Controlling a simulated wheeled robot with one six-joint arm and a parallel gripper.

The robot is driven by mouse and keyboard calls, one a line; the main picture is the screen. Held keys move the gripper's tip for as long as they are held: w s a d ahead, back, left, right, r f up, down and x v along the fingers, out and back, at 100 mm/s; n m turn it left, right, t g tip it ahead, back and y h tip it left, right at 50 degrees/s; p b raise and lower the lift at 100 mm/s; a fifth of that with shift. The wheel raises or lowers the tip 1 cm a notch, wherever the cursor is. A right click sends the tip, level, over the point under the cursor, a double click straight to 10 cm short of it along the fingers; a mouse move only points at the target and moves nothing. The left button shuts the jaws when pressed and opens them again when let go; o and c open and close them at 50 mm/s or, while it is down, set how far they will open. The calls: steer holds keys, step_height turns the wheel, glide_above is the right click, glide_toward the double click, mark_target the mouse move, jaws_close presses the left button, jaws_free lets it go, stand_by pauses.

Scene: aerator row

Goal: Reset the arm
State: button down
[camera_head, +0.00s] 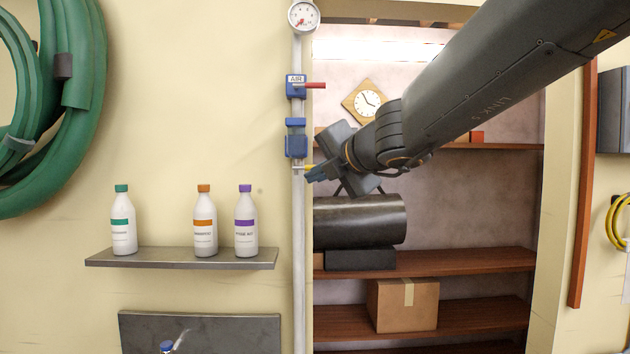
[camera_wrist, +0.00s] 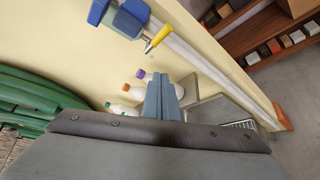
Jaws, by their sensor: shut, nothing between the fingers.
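My gripper (camera_head: 312,174) is at the end of my arm, which reaches in from the upper right in the head view. Its blue-grey fingers point left, close to the white vertical pipe (camera_head: 299,220); whether they touch it I cannot tell there. In the wrist view my gripper (camera_wrist: 162,88) has its two fingers together with nothing between them. A yellow-tipped lever (camera_wrist: 160,39) on the blue pipe fitting (camera_wrist: 124,20) shows above the fingertips, apart from them in the picture. The fitting is also in the head view (camera_head: 296,145).
A red-handled AIR valve (camera_head: 297,87) and a gauge (camera_head: 303,16) sit higher on the pipe. A metal wall shelf (camera_head: 180,258) holds three bottles. A green hose (camera_head: 88,60) hangs at left. Wooden shelves (camera_head: 460,262) with a dark cylinder (camera_head: 360,220) stand behind my arm.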

steer(key=s+d+f+n+g+h+b, duration=0.1)
steer(key=s+d+f+n+g, duration=0.15)
steer(key=f+n, duration=0.6)
steer(key=s+d+f+n+g+h+b, duration=0.1)
steer(key=s+d+f+n+g, duration=0.15)
steer(key=f+n, duration=0.6)
steer(key=s+d+f+n+g+h+b, duration=0.1)
steer(key=s+d+f+n, duration=0.3)
steer(key=f, duration=0.8)
steer(key=s+d+f+n+g+h, duration=0.1)
steer(key=s+d+f+n+g, duration=0.1)
steer(key=f+n, duration=0.4)
steer(key=s+d+f+n+g+h+b, duration=0.1)
steer(key=s+d+f+n, duration=0.4)
steer(key=s+f+n, duration=0.1)
steer(key=s+d+f+n+g+h+b, duration=0.1)
steer(key=s+d+f+n+g+h, duration=0.1)
steer(key=s+f+n, duration=0.3)
steer(key=d+f+n, duration=0.1)
steer(key=n, duration=0.3)
steer(key=shift+s+d+f+n+g, duration=0.15)
steer(key=shift+s+d+n+g, duration=0.15)
steer(key=shift+d, duration=0.1)
